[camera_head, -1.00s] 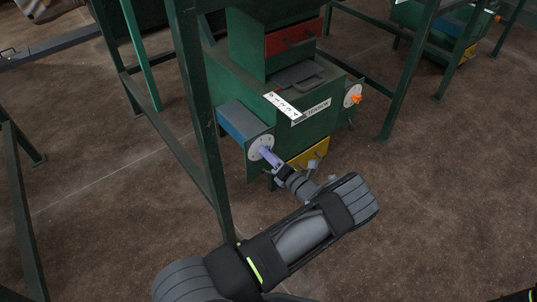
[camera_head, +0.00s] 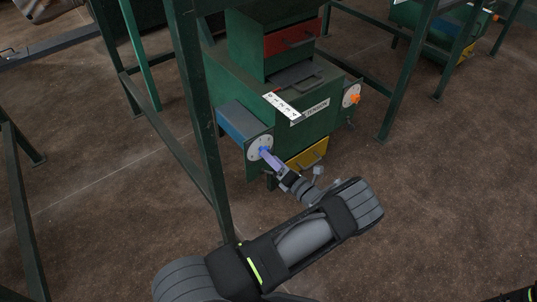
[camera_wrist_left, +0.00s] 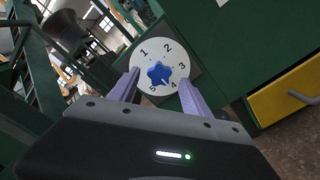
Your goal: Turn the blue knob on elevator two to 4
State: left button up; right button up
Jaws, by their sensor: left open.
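A white round dial (camera_head: 252,152) sits on the left side of the green machine (camera_head: 320,128), at the end of a blue box. In the left wrist view the dial (camera_wrist_left: 144,63) shows numbers 1 to 5 around a blue star-shaped knob (camera_wrist_left: 157,72). A small light mark shows at the knob's lower right, near 4; its exact direction is hard to tell. My left gripper (camera_wrist_left: 157,78) is open, with one purple finger on each side of the knob. Contact with it cannot be made out. In the head view my left gripper (camera_head: 267,154) points at the dial. My right gripper is not in view.
An orange knob (camera_head: 355,99) sits on another dial at the machine's right. A yellow drawer (camera_head: 308,154) is just right of the blue knob's dial. A dark green frame post (camera_head: 203,120) stands close left of my arm. The floor at the right is clear.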

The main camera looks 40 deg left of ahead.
pick_arm(q)
jog(key=v, duration=0.5)
jog(key=shift+p, duration=0.4)
